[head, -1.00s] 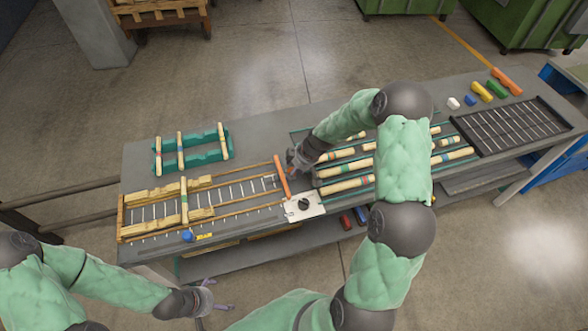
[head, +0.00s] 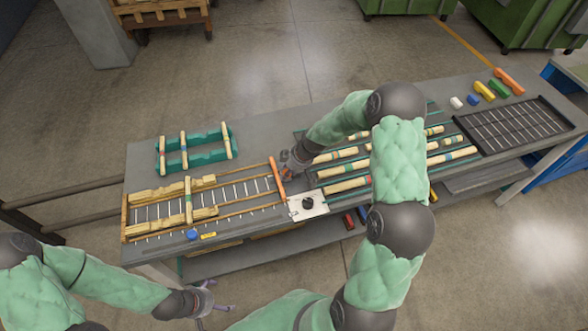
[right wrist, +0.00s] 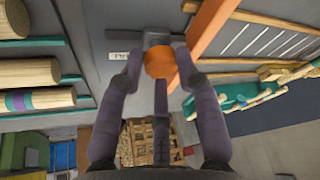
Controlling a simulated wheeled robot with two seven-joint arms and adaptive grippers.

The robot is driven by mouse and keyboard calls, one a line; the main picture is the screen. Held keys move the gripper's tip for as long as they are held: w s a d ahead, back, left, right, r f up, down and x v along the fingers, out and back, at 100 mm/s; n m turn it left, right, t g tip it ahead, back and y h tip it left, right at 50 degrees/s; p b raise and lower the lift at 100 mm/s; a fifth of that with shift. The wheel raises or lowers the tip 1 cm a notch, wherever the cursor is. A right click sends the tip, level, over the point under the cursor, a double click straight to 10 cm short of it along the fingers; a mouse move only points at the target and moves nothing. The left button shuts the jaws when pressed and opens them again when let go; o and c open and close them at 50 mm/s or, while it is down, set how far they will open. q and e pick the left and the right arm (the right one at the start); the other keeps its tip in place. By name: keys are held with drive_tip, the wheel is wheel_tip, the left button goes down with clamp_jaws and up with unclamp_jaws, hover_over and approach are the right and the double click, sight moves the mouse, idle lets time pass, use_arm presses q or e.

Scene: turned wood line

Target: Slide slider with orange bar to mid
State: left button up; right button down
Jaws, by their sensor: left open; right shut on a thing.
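The orange bar (head: 277,177) of the slider lies across the rails near the right end of the ladder-like rack. My right gripper (head: 288,170) is at the bar's far end, on its right side. In the right wrist view its fingers (right wrist: 157,66) are shut on the orange knob (right wrist: 159,62) beside the orange bar (right wrist: 208,32). My left gripper (head: 210,298) is open and empty, off the table's front edge.
A white plate with a black knob (head: 318,203) sits just right of the bar. A turned spindle (head: 188,203) lies across wooden blocks on the rack's left part. A teal cradle (head: 206,157) with spindles stands behind. Rails between bar and blocks are clear.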

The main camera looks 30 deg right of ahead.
drive_tip(key=shift+w+a, duration=0.15)
drive_tip(key=shift+a, duration=0.6)
drive_tip(key=shift+d, duration=0.2)
drive_tip(key=c, duration=1.1)
unclamp_jaws()
drive_tip(key=shift+d, duration=0.2)
drive_tip(key=shift+o, duration=1)
use_arm(q)
drive_tip(key=shift+w+a, duration=0.1)
drive_tip(key=shift+a, duration=0.15)
use_arm(e)
drive_tip(key=shift+a, duration=0.15)
drive_tip(key=shift+d+r, duration=0.2)
drive_tip(key=shift+r, duration=0.15)
drive_tip(key=v, duration=1.1)
drive_tip(key=shift+a, duration=0.1)
